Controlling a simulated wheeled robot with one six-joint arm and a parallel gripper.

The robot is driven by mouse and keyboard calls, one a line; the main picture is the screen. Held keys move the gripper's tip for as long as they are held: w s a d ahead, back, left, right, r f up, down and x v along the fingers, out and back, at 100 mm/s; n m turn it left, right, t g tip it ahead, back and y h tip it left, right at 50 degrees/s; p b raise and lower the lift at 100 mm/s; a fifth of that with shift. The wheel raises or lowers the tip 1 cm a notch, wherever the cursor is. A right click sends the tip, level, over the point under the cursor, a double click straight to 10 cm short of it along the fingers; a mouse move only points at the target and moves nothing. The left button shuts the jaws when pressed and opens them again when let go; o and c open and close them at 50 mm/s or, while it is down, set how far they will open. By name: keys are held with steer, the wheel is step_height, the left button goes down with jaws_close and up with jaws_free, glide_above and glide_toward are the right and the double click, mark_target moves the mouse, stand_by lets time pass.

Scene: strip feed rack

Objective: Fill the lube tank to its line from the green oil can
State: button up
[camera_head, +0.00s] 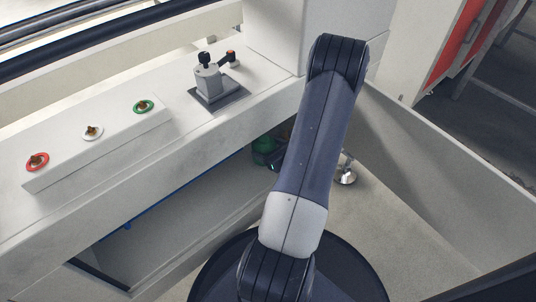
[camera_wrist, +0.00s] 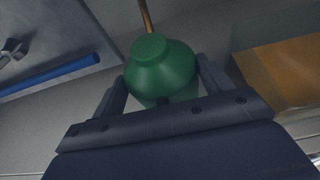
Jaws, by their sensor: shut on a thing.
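The green oil can (camera_wrist: 160,75) is between the two fingers of my gripper (camera_wrist: 162,80) in the wrist view, with its rounded shoulder and cap toward the camera. The fingers are shut on its sides. A thin copper-coloured rod (camera_wrist: 146,16) shows just beyond the cap; I cannot tell whether it belongs to the can. In the head view a bit of the green can (camera_head: 264,144) shows under the bench, left of my arm, which hides most of it. An amber-brown box-like body (camera_wrist: 284,72) stands right of the can; I cannot tell whether it is the lube tank. No fill line is visible.
The white bench carries red (camera_head: 37,162), white (camera_head: 92,132) and green (camera_head: 143,106) ringed controls and a grey lever unit (camera_head: 208,82). A blue bar (camera_wrist: 52,78) lies left of the can. A pale panel (camera_head: 440,150) bounds the right side. A round metal foot (camera_head: 346,175) stands right of my arm.

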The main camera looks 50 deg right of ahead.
steer(key=shift+w+f+b, duration=0.15)
steer(key=shift+f+b, duration=0.35)
steer(key=shift+f, duration=0.35)
steer(key=shift+f, duration=0.1)
steer(key=o, duration=1.2)
steer(key=shift+s+p, duration=0.25)
steer(key=shift+p, duration=0.05)
steer(key=p+v, duration=0.1)
steer(key=v, duration=0.2)
steer(key=p+v, duration=0.1)
steer(key=v, duration=0.3)
steer(key=p+v, duration=0.2)
steer(key=v, duration=0.1)
steer(key=shift+s+a, duration=0.1)
steer(key=shift+a, duration=0.2)
steer(key=b+x, duration=0.2)
steer(key=x, duration=0.3)
steer(key=b+x, duration=0.3)
steer(key=x, duration=0.3)
steer(key=shift+d, duration=0.25)
steer(key=shift+s, duration=0.15)
